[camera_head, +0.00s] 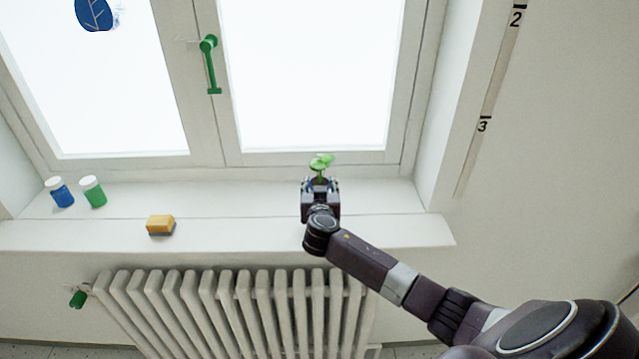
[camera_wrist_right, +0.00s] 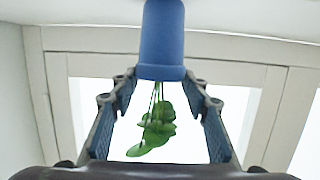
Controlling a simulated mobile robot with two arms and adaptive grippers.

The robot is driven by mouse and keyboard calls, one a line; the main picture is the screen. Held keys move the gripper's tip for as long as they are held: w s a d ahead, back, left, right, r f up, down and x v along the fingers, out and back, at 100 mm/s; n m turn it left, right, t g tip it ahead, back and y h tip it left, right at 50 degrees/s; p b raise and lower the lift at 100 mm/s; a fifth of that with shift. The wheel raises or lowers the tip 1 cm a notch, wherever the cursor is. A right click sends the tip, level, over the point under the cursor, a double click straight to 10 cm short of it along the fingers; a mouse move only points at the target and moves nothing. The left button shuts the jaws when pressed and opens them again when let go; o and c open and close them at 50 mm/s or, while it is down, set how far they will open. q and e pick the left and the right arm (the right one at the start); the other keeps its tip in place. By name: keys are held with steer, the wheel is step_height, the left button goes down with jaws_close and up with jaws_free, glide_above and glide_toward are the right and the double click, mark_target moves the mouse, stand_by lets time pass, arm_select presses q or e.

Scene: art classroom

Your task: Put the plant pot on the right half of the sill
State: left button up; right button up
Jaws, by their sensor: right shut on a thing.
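The plant pot is blue with a green plant. In the right wrist view the pot (camera_wrist_right: 163,40) is upside down in the picture, between the fingertips, with leaves (camera_wrist_right: 155,130) pointing down. In the head view only the leaves (camera_head: 320,163) show clearly, and my gripper hides most of the pot. My right gripper (camera_head: 320,184) is shut on the pot, over the right half of the white sill (camera_head: 385,230). I cannot tell whether the pot's base touches the sill. My left gripper is not in view.
A blue jar (camera_head: 60,193) and a green jar (camera_head: 93,192) with white lids stand at the sill's left. A yellow sponge (camera_head: 160,225) lies left of centre. The sill right of my gripper is clear. A radiator (camera_head: 220,305) is below; a green window handle (camera_head: 210,65) is above.

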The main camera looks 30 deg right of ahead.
steer(key=shift+r, duration=0.1)
steer(key=o, duration=1.4)
steer(key=shift+s+a, duration=0.2)
steer(key=shift+a, duration=0.05)
steer(key=shift+b+v, duration=1.4)
steer(key=shift+v, duration=4.3)
